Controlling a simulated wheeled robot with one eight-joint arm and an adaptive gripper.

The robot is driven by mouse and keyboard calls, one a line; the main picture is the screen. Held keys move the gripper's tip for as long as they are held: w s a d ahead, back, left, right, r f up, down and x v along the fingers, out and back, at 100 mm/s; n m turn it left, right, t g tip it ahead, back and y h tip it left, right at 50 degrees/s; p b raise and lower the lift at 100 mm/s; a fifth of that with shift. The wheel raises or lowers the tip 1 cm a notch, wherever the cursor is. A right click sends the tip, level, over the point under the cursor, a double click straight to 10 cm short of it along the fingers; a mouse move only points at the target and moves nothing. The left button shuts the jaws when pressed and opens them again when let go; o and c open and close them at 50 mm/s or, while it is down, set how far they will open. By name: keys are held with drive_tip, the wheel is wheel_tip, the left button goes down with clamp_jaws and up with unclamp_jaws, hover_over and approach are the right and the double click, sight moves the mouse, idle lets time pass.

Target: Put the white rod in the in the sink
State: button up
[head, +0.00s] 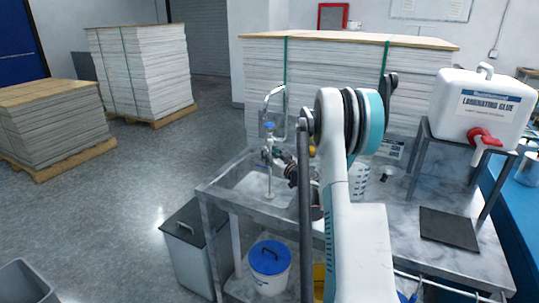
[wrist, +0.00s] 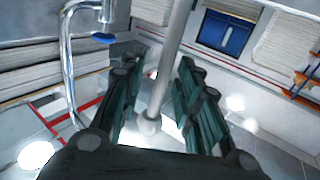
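The white rod (wrist: 171,55) runs between the two fingers of my gripper (wrist: 160,90) in the wrist view, with a rounded, wider end low in the picture. A gap shows between the rod and the left finger. The right finger is close to it, and I cannot tell whether they touch. In the head view the rod (head: 269,184) is upright over the sink (head: 247,186), its upper part beside my gripper (head: 279,166). I cannot tell if its lower end rests on the basin. My gripper appears open; my arm hides part of the sink.
The faucet (head: 283,101) arches behind the rod; it also shows in the wrist view (wrist: 67,60). A white glue container (head: 485,105) stands on a stand at right. A dark mat (head: 449,229) lies on the bench. A white bucket (head: 270,278) is below. Stacked sheets (head: 330,65) stand behind.

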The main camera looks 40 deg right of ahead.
drive_tip(key=s+a+p, duration=0.2)
drive_tip(key=s+p, duration=0.1)
drive_tip(key=s, duration=0.8)
drive_tip(key=shift+s+r+p, duration=0.15)
drive_tip(key=shift+s+p, duration=0.2)
drive_tip(key=shift+s, duration=0.05)
